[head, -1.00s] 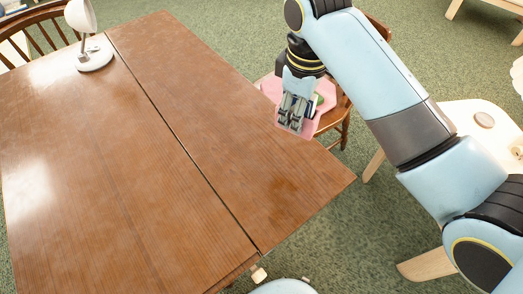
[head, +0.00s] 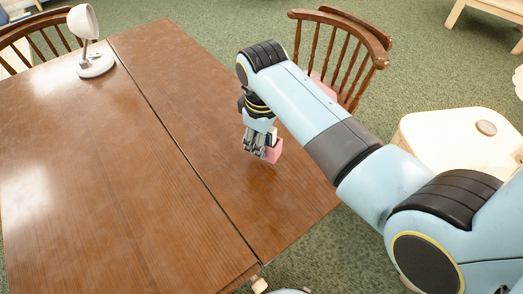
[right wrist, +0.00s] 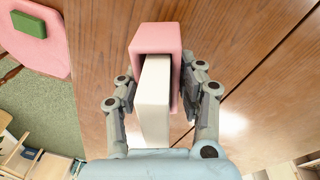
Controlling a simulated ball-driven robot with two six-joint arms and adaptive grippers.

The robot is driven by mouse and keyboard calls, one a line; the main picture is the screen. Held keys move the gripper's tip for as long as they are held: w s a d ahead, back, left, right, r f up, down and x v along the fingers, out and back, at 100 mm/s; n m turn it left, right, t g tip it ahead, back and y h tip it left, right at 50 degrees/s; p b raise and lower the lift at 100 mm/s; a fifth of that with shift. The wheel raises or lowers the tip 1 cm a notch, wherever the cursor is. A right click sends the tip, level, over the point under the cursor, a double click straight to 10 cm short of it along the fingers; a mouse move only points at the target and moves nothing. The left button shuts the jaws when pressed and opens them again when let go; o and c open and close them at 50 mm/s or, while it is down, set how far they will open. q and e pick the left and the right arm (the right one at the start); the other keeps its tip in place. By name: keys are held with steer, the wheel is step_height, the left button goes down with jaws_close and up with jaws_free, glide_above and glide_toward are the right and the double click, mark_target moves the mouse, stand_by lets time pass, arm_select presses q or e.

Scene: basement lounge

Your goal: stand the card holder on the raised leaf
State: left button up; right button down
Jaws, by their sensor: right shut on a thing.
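The card holder (head: 273,152) is a small pink box with a white block or card stack showing in its open side in the right wrist view (right wrist: 150,38). My right gripper (head: 260,152) is shut on it, with one finger on each side in the wrist view (right wrist: 155,88). The holder is over the raised leaf (head: 200,80), the right-hand section of the brown wooden table beyond the dark seam. I cannot tell whether its base touches the wood. My left gripper is not in view.
A white lamp (head: 95,62) stands at the table's far left. A wooden chair (head: 345,50) is beyond the leaf's right edge; its pink seat (right wrist: 50,50) bears a green block (right wrist: 30,24). A pale table (head: 440,135) stands at right. The leaf around the holder is bare.

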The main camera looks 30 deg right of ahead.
step_height(320, 180, down, 4)
steer(key=shift+f, duration=0.1)
steer(key=c, duration=0.8)
jaws_free()
steer(key=r, duration=0.4)
steer(key=r+p, duration=0.1)
steer(key=r, duration=0.3)
steer(key=s+r, duration=0.1)
steer(key=r, duration=0.3)
steer(key=shift+a+r, duration=0.1)
steer(key=shift+a, duration=0.2)
steer(key=shift+s, duration=0.1)
